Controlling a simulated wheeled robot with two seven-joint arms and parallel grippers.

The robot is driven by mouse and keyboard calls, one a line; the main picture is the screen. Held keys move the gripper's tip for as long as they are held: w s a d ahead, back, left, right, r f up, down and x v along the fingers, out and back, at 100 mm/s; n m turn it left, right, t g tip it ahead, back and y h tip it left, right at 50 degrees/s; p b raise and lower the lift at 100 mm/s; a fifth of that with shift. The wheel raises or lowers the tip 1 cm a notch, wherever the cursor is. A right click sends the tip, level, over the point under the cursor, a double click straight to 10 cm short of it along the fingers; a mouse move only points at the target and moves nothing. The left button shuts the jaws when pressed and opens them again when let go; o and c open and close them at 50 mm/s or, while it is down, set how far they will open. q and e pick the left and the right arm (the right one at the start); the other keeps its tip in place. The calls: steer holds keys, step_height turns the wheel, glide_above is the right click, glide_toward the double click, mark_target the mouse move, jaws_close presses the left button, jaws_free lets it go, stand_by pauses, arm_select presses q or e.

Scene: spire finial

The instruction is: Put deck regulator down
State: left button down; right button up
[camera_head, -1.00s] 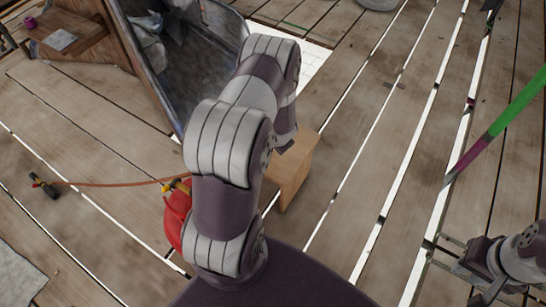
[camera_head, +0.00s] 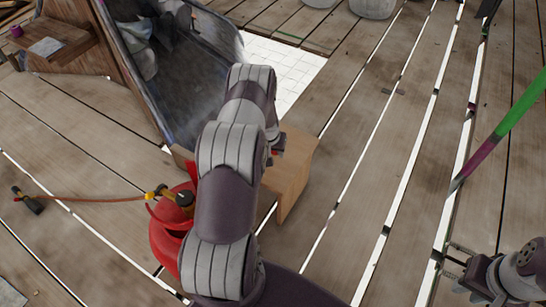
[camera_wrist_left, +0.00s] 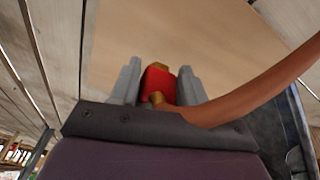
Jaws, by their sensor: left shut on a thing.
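The deck regulator, a small red body with brass ends (camera_wrist_left: 158,83), sits between the two grey fingers of my left gripper (camera_wrist_left: 157,88) in the left wrist view. The gripper is shut on it. An orange-brown hose (camera_wrist_left: 265,90) runs from the right to near its lower brass end; I cannot tell whether they join. A plain tan wooden surface fills the view beyond the fingers. In the head view my arm hides most of this gripper, beside a wooden box (camera_head: 292,178). My right gripper (camera_head: 450,261) is at the lower right, fingers apart and empty.
A red cylinder (camera_head: 163,238) with a brass fitting stands left of my left arm. Its hose (camera_head: 100,199) leads to a dark torch-like tool (camera_head: 28,200) on the planks. A green and purple pole (camera_head: 500,128) slants at right. Gapped planks between are clear.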

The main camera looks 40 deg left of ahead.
arm_select(q)
steer(key=shift+w+a+f, duration=0.1)
steer(key=shift+w+f, duration=0.1)
steer(key=shift+f, duration=0.2)
step_height(320, 180, down, 4)
steer(key=shift+r+b, duration=0.15)
steer(key=shift+b, duration=0.9)
steer(key=shift+r, duration=0.15)
steer(key=c, duration=0.5)
jaws_free()
